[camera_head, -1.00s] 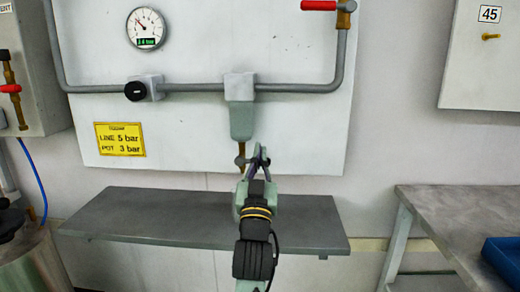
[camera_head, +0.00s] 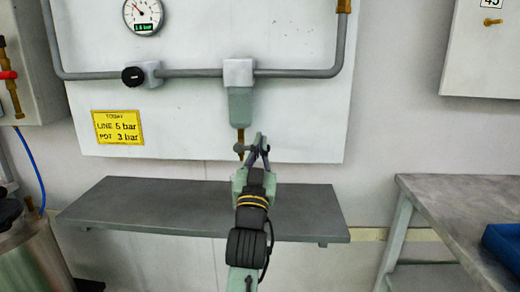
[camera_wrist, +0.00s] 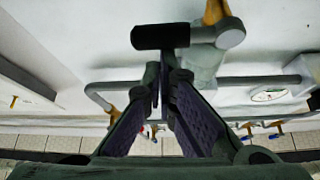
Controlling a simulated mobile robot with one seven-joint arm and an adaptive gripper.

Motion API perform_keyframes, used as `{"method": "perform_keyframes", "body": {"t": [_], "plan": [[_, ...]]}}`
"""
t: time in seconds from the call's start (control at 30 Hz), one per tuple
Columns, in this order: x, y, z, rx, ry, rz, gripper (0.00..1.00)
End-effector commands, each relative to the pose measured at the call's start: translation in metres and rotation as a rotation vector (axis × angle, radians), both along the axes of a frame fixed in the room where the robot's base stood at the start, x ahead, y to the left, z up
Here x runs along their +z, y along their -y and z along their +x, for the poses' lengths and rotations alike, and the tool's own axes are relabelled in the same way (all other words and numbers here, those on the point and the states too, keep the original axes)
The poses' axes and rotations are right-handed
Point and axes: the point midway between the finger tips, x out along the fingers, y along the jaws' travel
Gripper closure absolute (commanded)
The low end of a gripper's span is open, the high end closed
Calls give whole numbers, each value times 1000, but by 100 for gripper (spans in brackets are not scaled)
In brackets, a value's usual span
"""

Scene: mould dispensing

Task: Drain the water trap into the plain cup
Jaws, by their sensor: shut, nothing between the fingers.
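The water trap (camera_head: 240,105) is a grey-green bowl under the pipe on the white wall panel, with a brass drain (camera_head: 240,138) and a small dark drain handle (camera_head: 239,149) at its bottom. My gripper (camera_head: 258,146) is shut and empty, its tips close beside the drain on its right. In the wrist view the dark handle (camera_wrist: 160,36) lies across the picture just beyond my fingertips (camera_wrist: 165,80), with the brass drain (camera_wrist: 214,10) behind it; I cannot tell whether they touch. No plain cup is visible in any view.
A grey shelf (camera_head: 130,205) below the trap shows bare where my arm does not cover it. A metal bench (camera_head: 440,200) with a blue tray (camera_head: 505,245) stands right. A round gauge (camera_head: 143,15), black knob (camera_head: 133,76) and yellow sign (camera_head: 117,127) are on the panel.

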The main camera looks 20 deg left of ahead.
Motion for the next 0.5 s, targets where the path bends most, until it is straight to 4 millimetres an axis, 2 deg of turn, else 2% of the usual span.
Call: {"method": "perform_keyframes", "body": {"t": [0.5], "plan": [[-12,1,0,1,-35,123,100]]}}
